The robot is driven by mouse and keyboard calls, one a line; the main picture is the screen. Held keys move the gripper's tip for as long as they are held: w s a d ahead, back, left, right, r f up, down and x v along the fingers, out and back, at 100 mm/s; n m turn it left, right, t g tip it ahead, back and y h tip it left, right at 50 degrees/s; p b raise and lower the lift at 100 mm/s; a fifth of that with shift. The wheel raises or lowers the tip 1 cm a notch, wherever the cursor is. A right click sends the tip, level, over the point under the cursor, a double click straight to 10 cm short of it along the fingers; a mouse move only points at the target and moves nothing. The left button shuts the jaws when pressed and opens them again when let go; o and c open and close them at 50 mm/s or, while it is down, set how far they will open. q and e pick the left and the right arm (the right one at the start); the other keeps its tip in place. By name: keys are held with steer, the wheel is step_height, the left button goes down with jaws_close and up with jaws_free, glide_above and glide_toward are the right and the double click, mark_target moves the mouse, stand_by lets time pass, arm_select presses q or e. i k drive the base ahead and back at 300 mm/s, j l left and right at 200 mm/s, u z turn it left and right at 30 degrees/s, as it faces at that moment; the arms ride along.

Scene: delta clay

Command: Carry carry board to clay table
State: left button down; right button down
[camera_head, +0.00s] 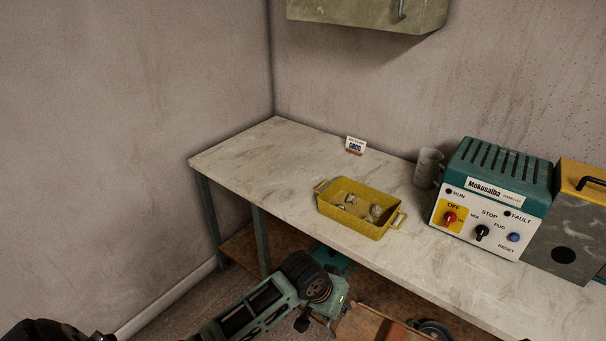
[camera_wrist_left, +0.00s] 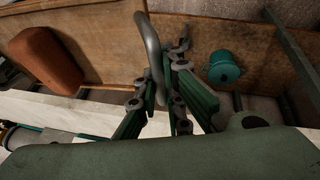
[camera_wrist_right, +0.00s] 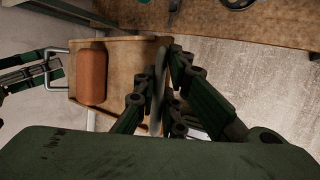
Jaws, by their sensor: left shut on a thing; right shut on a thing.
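The carry board (camera_head: 362,324), a wooden board with metal loop handles, shows at the bottom of the head view, in front of the clay table (camera_head: 250,150). A reddish-brown block lies on it (camera_wrist_right: 92,76). My left gripper (camera_wrist_left: 166,82) is shut on one handle; it also shows at the left of the right wrist view. My right gripper (camera_wrist_right: 164,78) is shut on the handle at the opposite end. In the head view, the board is partly cut off by the frame, and the gripper fingers are not clear.
A yellow tray (camera_head: 337,207) with small pieces stands on the table. A card (camera_head: 355,145), grey cup (camera_head: 428,167), teal control box (camera_head: 492,185) and grey-yellow box (camera_head: 566,225) are there too. The tabletop's left end is clear. A teal pot (camera_wrist_left: 222,68) shows by the lower shelf.

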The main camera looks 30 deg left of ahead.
mark_target(265, 170)
steer(key=j, duration=0.45)
steer(key=i+j, duration=0.15)
steer(key=j, duration=0.3)
steer(key=j+u, duration=0.1)
steer(key=j, duration=0.35)
steer(key=i+j, duration=0.15)
steer(key=j, duration=0.3)
steer(key=i+j+u, duration=0.1)
steer(key=j, duration=0.35)
steer(key=i+j, duration=0.1)
steer(key=j, duration=0.35)
steer(key=i+j, duration=0.1)
steer(key=j, duration=0.35)
steer(key=i+j, duration=0.2)
steer(key=i, duration=0.2)
steer(key=i+l, duration=0.4)
steer(key=i, duration=0.2)
steer(key=i+u, duration=0.05)
